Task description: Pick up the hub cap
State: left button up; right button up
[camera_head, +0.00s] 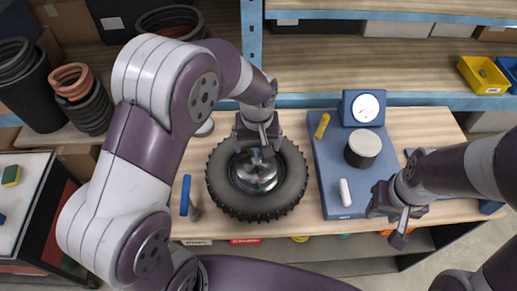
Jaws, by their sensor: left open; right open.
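The hub cap (254,178) is a shiny, mirror-like dome in the middle of a black knobbed tyre (215,185), which lies flat on the wooden bench. My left gripper (264,148) is over the hub cap's far edge, pointing down, with its jaws open. The gripper hides part of that far edge. I cannot tell whether the fingers touch the cap. My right gripper (399,226) is open and empty, at the right front of the blue mat, away from the tyre.
A blue-handled tool (186,196) lies left of the tyre. Shelves (340,70) stand behind.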

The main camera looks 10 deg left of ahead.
aim_at(256, 158)
pick_arm(q)
jog(key=shift+s+a+f+p, duration=0.15)
jog(key=shift+s+f+p, duration=0.15)
jog(key=shift+s+f, duration=0.5)
jog(key=w+f, duration=0.1)
jog(key=w+f+p, duration=0.1)
jog(key=f, duration=0.1)
jog(key=w+f+p, duration=0.1)
jog(key=f, duration=0.1)
jog(key=shift+f, duration=0.55)
jog(key=shift+s+r, duration=0.2)
jog(key=shift+s, duration=0.5)
jog(key=c, duration=0.4)
jog(key=shift+w, duration=0.2)
jog(key=c, duration=0.9)
jog(key=shift+s+f, duration=0.1)
jog(key=shift+s, duration=0.05)
jog(key=c, duration=0.4)
pick_arm(e)
jog(key=r, duration=0.3)
jog(key=shift+s+r, duration=0.2)
